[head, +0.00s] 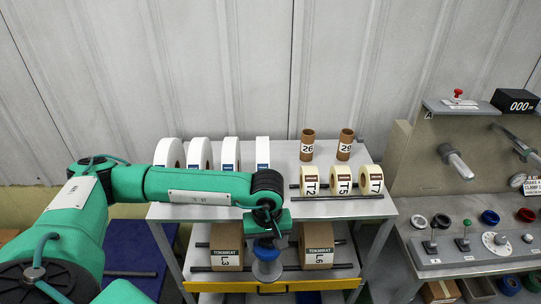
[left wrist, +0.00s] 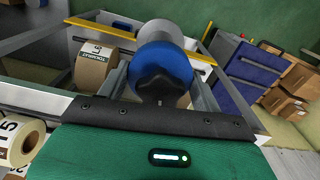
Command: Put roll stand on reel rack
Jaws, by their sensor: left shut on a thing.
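The roll stand (left wrist: 163,68) has a blue hub with a black knob and a grey cylindrical body in the left wrist view. It also shows in the head view (head: 266,271), hanging below my left gripper (head: 268,240). The gripper is shut on it, with a finger on each side of the blue hub. The grey reel rack (head: 284,156) stands ahead, with reels on its top and lower shelf. The roll stand is in front of the lower shelf, between the L3 and L6 rolls; whether it touches anything I cannot tell. My right gripper is out of view.
White reels (head: 198,154), brown tubes (head: 307,145) and cream T-labelled rolls (head: 341,182) stand on the rack top. Brown rolls L3 (head: 226,243) and L6 (head: 317,243) sit on the lower shelf. A yellow rail (head: 330,283) runs along its front. A grey machine bench (head: 466,213) stands at right.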

